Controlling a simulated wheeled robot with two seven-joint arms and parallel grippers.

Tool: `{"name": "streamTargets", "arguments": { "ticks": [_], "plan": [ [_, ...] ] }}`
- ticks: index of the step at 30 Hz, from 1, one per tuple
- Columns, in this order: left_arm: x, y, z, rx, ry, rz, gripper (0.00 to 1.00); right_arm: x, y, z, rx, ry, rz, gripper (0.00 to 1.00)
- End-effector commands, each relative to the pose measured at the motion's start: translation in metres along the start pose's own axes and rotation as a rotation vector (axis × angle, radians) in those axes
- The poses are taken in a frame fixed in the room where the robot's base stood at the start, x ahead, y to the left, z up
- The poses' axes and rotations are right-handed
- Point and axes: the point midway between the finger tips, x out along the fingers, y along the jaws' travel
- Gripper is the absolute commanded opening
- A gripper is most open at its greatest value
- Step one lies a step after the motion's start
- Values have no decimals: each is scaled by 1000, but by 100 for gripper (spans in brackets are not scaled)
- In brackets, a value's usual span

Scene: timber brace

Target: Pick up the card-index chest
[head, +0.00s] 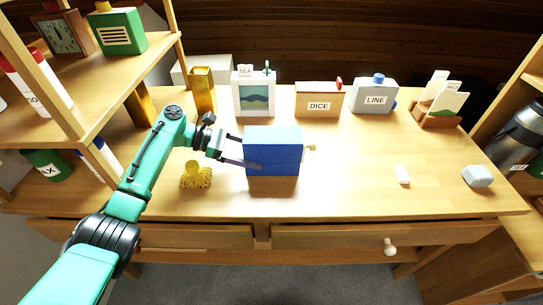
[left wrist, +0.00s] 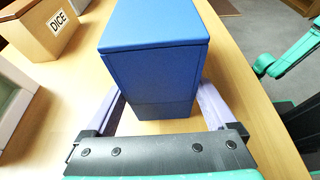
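The card-index chest looks to be the blue box (head: 273,154) with a lighter top and a pale knob on its right end. It stands upright on the desk in the head view. It also fills the upper middle of the left wrist view (left wrist: 165,70). My left gripper (head: 245,152) is at its left end with fingers spread. One finger passes in front of the box, and the other runs behind it. In the left wrist view the fingers (left wrist: 162,108) flank the box; whether they touch it is unclear. My right gripper does not show.
A yellow tasselled thing (head: 196,175) lies just left of the box. A white block (head: 402,175) lies at right. The desk right of the box is mostly clear.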

Motion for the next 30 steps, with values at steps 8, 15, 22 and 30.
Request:
{"name": "streamTargets", "arguments": {
  "ticks": [8,15,22,30],
  "plan": [
    [-1,0,2,2,-2,0,11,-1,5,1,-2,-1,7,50],
    [-12,0,30,6,-1,0,11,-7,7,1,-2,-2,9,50],
    [-46,0,110,11,-2,3,11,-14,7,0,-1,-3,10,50],
    [-88,0,212,6,-2,2,11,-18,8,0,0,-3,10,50]
  ]
}}
